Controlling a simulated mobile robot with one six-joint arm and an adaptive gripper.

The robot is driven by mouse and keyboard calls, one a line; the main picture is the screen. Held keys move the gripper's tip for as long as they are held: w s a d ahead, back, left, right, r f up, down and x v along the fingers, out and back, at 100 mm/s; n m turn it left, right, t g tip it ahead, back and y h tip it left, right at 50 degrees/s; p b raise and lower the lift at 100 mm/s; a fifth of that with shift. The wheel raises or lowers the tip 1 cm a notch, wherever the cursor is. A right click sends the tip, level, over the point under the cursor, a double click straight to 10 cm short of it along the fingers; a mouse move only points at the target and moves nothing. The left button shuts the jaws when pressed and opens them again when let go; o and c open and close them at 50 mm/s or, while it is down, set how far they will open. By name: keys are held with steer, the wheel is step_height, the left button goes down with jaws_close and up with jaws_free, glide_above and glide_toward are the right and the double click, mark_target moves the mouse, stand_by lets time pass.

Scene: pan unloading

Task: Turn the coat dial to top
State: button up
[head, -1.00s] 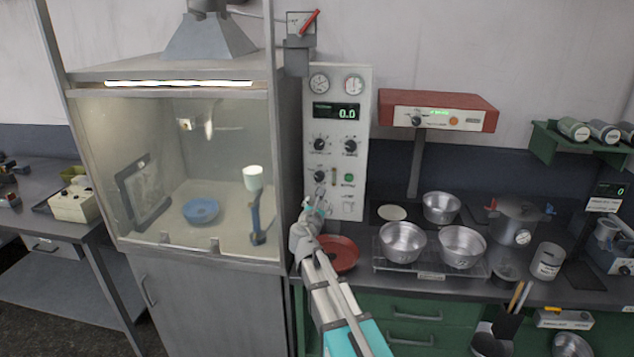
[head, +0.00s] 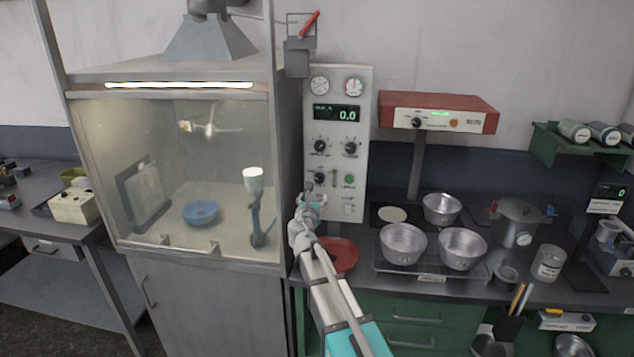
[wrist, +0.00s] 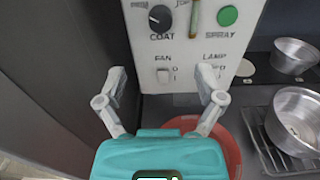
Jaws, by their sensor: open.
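The coat dial (wrist: 160,18) is a round black knob on the pale control panel, above the printed word COAT. A label at its left looks like PRIME and one at its right starts like TOP. Its light mark seems to point up-left, towards the left label. In the head view the coat dial (head: 320,178) sits low on the left of the panel, just above my gripper. My gripper (wrist: 162,76) is open and empty, its fingers spread below the dial in front of the FAN and LAMP switches. It is apart from the dial. It also shows in the head view (head: 310,196).
A green SPRAY button (wrist: 228,15) and a slotted gauge (wrist: 195,14) are right of the dial. A red dish (head: 341,254) lies below my gripper. The glass-fronted hood (head: 190,170) stands close at left. Metal pans (head: 403,243) stand on a rack at right.

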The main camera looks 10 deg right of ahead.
mark_target(319, 180)
steer(key=x, duration=1.1)
steer(key=shift+w+d, duration=0.1)
steer(key=shift+w, duration=0.2)
steer(key=c, duration=1.2)
steer(key=shift+o, duration=0.2)
